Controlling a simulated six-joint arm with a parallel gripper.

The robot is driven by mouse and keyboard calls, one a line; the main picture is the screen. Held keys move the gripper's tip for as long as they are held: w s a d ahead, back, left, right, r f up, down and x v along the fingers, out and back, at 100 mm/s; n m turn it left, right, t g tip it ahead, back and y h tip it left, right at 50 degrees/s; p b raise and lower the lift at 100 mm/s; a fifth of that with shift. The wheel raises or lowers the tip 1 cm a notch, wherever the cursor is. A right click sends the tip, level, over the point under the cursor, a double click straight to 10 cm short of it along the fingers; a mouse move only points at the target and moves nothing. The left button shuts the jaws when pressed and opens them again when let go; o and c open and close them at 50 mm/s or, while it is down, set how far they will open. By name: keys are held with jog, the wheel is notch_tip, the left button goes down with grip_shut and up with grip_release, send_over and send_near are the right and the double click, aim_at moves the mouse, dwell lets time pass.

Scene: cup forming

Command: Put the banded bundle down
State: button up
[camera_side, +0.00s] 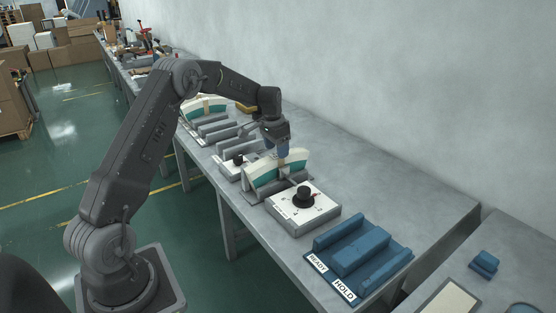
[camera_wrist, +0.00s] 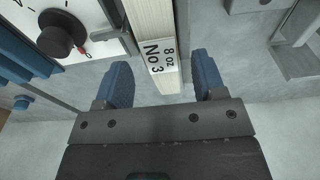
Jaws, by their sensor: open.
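The banded bundle (camera_side: 262,177), a curved white and teal stack with a tan band, stands upright in a grey holder (camera_side: 252,196) beside the dial box. My gripper (camera_side: 284,156) is just above the bundle's top. In the wrist view the bundle (camera_wrist: 152,25) is a cream edge with a label reading "8 oz No 3". My gripper's blue fingers (camera_wrist: 163,75) are spread apart, one on each side of the bundle's labelled part. The holder's base is partly hidden by the bundle.
A white dial box (camera_side: 322,210) with a black knob stands right of the bundle. A blue tray (camera_side: 383,278) marked READY and HOLD lies nearer the front. Another banded bundle (camera_side: 216,103) and grey cradles stand farther back. The wall runs close behind the bench.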

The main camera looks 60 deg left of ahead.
jog(key=r, duration=0.5)
jog(key=shift+s+r, duration=0.1)
jog(key=shift+s, duration=0.2)
jog(key=shift+d+r, duration=0.15)
jog(key=shift+r, duration=0.2)
jog(key=s+d+r+t, duration=0.1)
jog(key=s+d+r, duration=0.5)
jog(key=d, duration=0.2)
jog(key=s+d+r+t, duration=0.1)
jog(key=s+d+r, duration=0.4)
jog(key=d+r, duration=0.3)
jog(key=s+d+f+t, duration=0.1)
jog(key=s+d, duration=0.4)
jog(key=s, duration=0.4)
jog(key=s+d+f+t, duration=0.1)
jog(key=s+d+f, duration=0.1)
jog(key=s+d, duration=0.4)
jog(key=s, duration=0.4)
jog(key=shift+s+f, duration=0.25)
jog(key=shift+f, duration=0.05)
